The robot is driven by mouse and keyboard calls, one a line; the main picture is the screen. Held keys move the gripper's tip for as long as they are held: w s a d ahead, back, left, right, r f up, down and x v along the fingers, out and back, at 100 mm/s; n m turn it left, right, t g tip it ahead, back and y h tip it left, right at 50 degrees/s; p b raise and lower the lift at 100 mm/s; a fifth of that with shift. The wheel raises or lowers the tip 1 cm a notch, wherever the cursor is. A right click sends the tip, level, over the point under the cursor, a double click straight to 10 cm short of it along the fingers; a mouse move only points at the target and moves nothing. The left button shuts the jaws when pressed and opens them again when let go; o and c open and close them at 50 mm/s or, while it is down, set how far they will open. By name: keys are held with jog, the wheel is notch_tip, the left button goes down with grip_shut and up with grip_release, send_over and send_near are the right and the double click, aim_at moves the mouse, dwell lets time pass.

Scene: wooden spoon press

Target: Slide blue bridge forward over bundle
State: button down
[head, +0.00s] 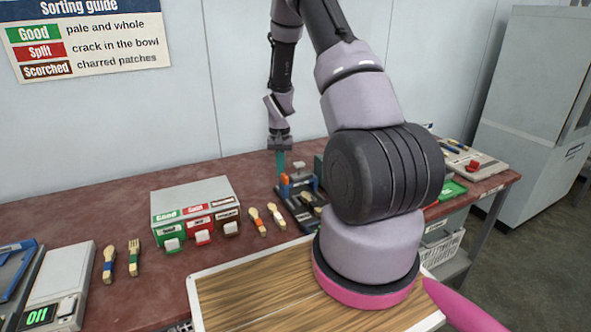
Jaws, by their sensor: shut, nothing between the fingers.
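My gripper (280,171) hangs at the back of the table with its teal fingers pointing down. The fingers are together and hold nothing. Just below and beside them stands the press (299,207), a dark frame with a blue bridge (299,181) across its back part and an orange piece at its left end. I cannot tell whether the fingertips touch the bridge. A pale wooden piece, perhaps the bundle (309,198), shows in the press in front of the bridge. My arm hides the right side of the press.
A grey box with Good, Split and Scorched slots (195,204) stands left of the press. Two loose spoons (276,214) lie between them. A wood-grain board (255,287) fills the front. A green tray (452,190) shows at right, partly hidden by my arm.

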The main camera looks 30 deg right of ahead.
aim_at(286, 176)
jog(key=shift+s, duration=2.65)
jog(key=shift+w, duration=0.15)
jog(key=shift+w+r, duration=0.1)
jog(key=shift+w, duration=0.4)
jog(key=shift+r, duration=3.4)
